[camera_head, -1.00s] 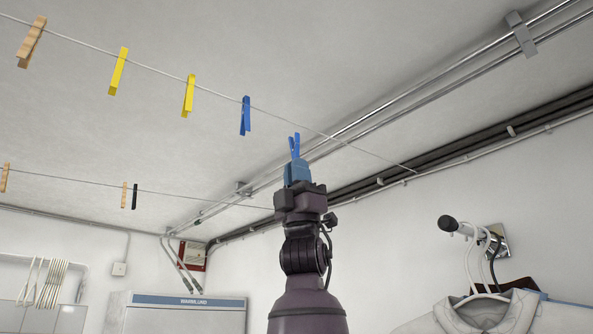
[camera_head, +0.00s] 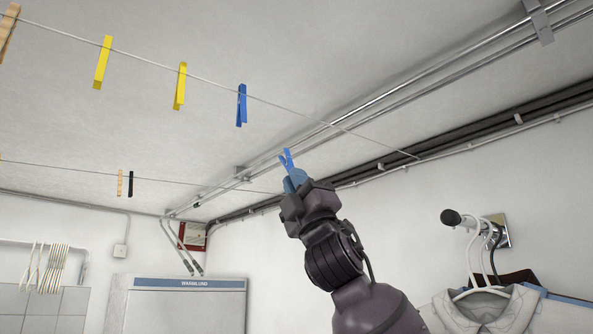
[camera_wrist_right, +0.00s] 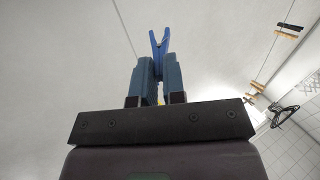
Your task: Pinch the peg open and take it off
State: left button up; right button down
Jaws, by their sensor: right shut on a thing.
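A blue peg (camera_head: 286,158) is between the blue fingertips of my right gripper (camera_head: 296,178). The right wrist view shows the peg (camera_wrist_right: 159,48) standing out past the fingers (camera_wrist_right: 158,80), its two free tips spread in a V. The fingers are closed on its lower part, which they partly hide. In the head view the held peg appears below the near clothesline (camera_head: 330,124), with a gap between them. Another blue peg (camera_head: 241,106) hangs on that line to the left. My left gripper is not in view.
Two yellow pegs (camera_head: 180,87) and a wooden peg (camera_head: 8,32) hang farther left on the near line. A wooden peg and a black peg (camera_head: 130,184) hang on the far line. Ceiling pipes (camera_head: 440,72) run above, and hangers with clothes (camera_head: 490,300) are at right.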

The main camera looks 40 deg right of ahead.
notch_tip(320, 180, down, 8)
jog(key=m+g+h, duration=0.2)
jog(key=g+h, duration=0.2)
jog(key=g, duration=0.8)
jog(key=shift+f+m+h, duration=0.2)
jog(key=shift+m+h, duration=0.2)
